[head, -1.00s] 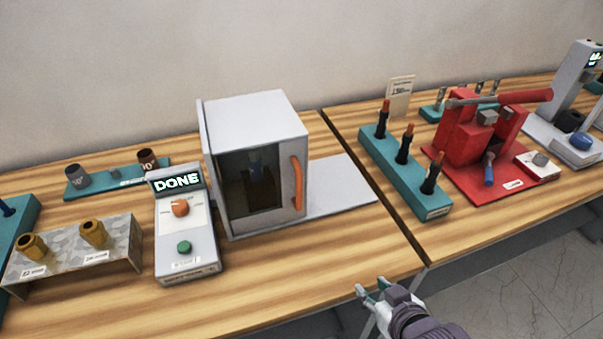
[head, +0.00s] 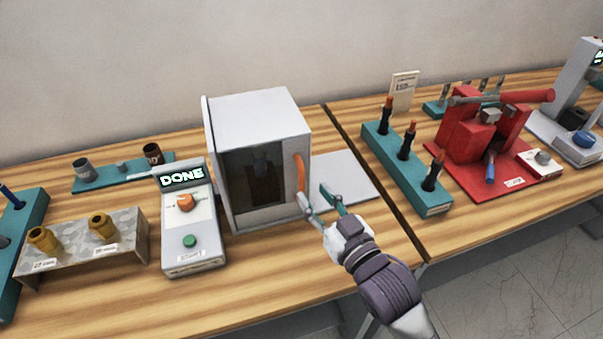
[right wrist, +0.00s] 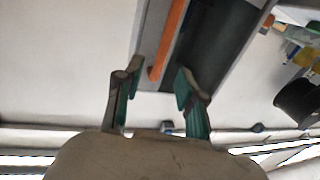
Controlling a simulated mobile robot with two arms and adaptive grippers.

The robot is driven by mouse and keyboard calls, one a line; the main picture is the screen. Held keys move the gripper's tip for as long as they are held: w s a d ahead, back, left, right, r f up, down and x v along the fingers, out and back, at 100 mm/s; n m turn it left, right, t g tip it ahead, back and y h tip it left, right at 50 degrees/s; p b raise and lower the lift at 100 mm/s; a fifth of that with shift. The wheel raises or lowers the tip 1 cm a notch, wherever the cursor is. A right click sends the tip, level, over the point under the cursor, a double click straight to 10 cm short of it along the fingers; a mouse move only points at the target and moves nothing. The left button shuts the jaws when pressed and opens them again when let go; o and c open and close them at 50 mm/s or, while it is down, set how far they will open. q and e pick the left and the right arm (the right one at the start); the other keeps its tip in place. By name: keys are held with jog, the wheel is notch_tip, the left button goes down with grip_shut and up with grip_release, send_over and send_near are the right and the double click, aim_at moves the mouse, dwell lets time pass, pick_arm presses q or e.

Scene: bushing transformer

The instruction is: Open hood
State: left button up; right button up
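The hood (head: 258,112) is a light grey box with a dark window (head: 254,185) in its front. It stands on a grey base plate (head: 345,178) and looks closed. An orange handle (head: 300,173) runs upright at the front right edge. My right gripper (head: 316,195) is open, with one finger close to the lower end of the handle and the other to its right. In the right wrist view the orange handle (right wrist: 168,40) lies ahead between the open fingers (right wrist: 158,82); whether they touch it I cannot tell. My left gripper is out of view.
A control box (head: 187,220) reading "DONE" stands left of the hood. A stand with brass bushings (head: 85,245) is further left. A teal rack (head: 405,168) and a red press (head: 480,140) are at right. Bare wood lies in front.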

aim_at(303, 182)
jog(key=p+x, duration=0.1)
jog(key=x, duration=0.5)
jog(key=shift+c, duration=0.2)
grip_shut()
